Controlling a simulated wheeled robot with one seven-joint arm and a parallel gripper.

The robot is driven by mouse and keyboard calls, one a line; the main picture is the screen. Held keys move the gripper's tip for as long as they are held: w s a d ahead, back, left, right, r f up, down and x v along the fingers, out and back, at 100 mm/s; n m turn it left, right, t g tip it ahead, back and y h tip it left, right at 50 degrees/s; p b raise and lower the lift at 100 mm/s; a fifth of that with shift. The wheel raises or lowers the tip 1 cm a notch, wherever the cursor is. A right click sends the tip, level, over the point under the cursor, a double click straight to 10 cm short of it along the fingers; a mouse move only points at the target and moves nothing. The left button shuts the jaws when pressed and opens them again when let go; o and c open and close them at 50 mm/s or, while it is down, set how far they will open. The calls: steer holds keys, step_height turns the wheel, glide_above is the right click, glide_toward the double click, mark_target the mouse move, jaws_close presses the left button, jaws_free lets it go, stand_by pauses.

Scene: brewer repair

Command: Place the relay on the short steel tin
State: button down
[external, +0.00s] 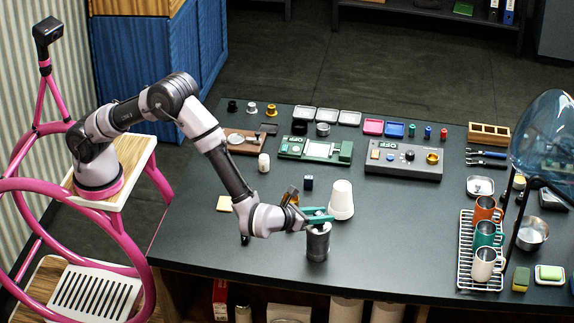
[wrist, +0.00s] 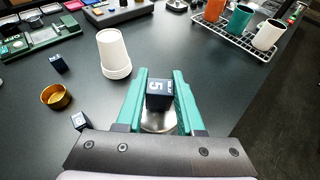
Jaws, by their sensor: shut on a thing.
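The relay (wrist: 159,93), a small dark navy block with a white "5" on it, is between the green fingers of my gripper (wrist: 158,95) in the wrist view. My gripper (external: 319,215) is shut on it. A grey steel tin (external: 317,245) stands upright near the front of the table, directly below the fingertips in the external view. Its shiny top (wrist: 158,122) shows under the relay in the wrist view. The fingers mostly hide the relay in the external view. I cannot tell whether the relay touches the tin.
A stack of white cups (external: 341,200) stands close behind the tin. Another dark block (external: 308,183) lies farther back, and a brass cup (wrist: 56,96) and a block (wrist: 80,121) lie to the left. A mug rack (external: 464,262) is at the right. The table between is clear.

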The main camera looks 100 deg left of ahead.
steer(key=c, duration=0.5)
jaws_free()
steer(key=shift+f, duration=0.1)
